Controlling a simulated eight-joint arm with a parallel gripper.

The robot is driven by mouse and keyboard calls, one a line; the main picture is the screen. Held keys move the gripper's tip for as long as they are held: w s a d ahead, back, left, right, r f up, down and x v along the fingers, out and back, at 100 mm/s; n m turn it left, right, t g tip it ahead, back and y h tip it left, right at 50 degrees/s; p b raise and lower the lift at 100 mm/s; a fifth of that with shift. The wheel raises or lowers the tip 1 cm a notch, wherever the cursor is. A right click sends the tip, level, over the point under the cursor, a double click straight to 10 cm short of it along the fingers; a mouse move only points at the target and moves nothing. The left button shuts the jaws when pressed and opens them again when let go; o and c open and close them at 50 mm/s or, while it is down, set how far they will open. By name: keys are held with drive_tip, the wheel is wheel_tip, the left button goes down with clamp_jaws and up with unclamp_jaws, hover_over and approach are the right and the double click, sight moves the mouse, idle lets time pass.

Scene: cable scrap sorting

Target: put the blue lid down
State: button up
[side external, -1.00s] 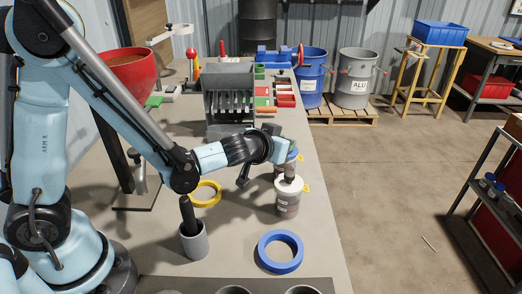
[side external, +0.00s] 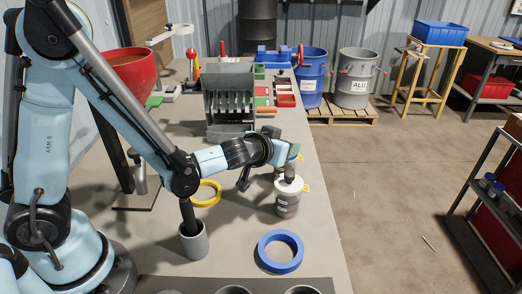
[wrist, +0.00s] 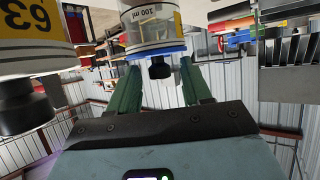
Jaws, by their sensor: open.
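The blue lid (wrist: 157,52) with its black knob (wrist: 160,68) sits on a clear jar (wrist: 152,25) marked 100 ml, shown upside down in the wrist view. The lid looks seated on the jar. My gripper (wrist: 160,75) has its two green fingers spread, with the knob between them and gaps at both sides. In the side view, my gripper (side external: 292,155) is over the rear jar and hides most of it and its lid.
A jar with a white lid (side external: 288,185) stands just in front of my gripper; its dark knob (wrist: 25,105) is close in the wrist view. A blue ring (side external: 280,252), a yellow ring (side external: 206,193) and a grey cup (side external: 194,241) are on the table.

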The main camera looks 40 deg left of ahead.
drive_tip(key=v, duration=1.1)
drive_tip(key=shift+s+d, duration=0.35)
drive_tip(key=shift+d, duration=0.05)
drive_tip(key=shift+o, duration=0.5)
drive_tip(key=shift+s, duration=0.15)
